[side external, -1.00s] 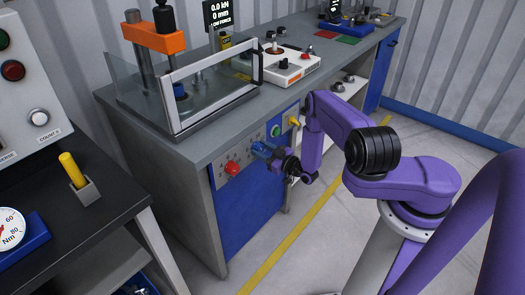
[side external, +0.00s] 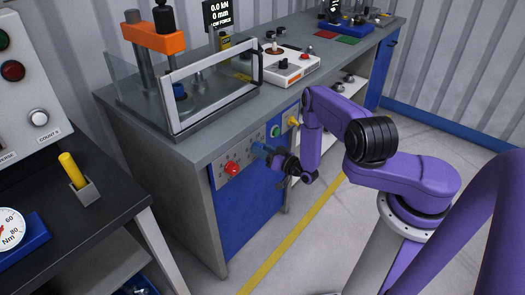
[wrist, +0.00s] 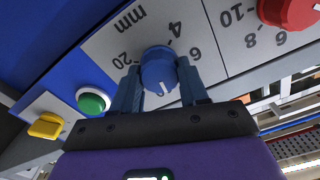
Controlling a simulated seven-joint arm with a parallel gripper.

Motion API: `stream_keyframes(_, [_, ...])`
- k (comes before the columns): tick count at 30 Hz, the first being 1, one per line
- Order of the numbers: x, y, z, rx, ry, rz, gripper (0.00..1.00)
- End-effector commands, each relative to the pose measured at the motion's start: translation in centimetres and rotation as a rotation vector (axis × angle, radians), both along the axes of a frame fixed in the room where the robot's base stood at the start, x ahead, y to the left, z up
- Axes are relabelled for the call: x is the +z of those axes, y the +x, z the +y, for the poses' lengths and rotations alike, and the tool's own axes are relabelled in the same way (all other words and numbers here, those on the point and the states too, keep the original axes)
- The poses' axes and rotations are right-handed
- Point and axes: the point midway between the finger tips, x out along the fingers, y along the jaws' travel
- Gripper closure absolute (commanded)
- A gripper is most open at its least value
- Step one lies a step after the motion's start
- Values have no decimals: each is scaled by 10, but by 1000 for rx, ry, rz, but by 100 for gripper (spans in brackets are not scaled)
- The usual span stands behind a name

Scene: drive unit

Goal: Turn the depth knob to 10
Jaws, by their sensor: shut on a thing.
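The blue depth knob (wrist: 158,72) sits on a grey panel marked "mm" in the wrist view, where the lettering appears upside down. Numbers around it include 4, 6 and 20. A white pointer line on the knob points toward the bottom of the picture, between my fingers; the number it points at is hidden. My gripper (wrist: 160,84) is shut on the knob, one blue finger on each side. In the side external view my gripper (side external: 267,152) reaches the bench's front panel, and the knob is mostly hidden there.
A red knob (wrist: 290,10) with its own scale is close beside the blue one. A green button (wrist: 92,101) and a yellow knob (wrist: 46,126) are on the other side. The press with its clear guard (side external: 215,88) stands on the bench above.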

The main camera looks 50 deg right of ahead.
Motion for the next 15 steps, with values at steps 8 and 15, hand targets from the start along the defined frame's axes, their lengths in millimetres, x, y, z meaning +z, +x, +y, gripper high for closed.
stream_keyframes(8, [0, 0, 0, 0, 185, 1, 87])
stream_keyframes(15, [0, 0, 0, 0, 270, 1, 87])
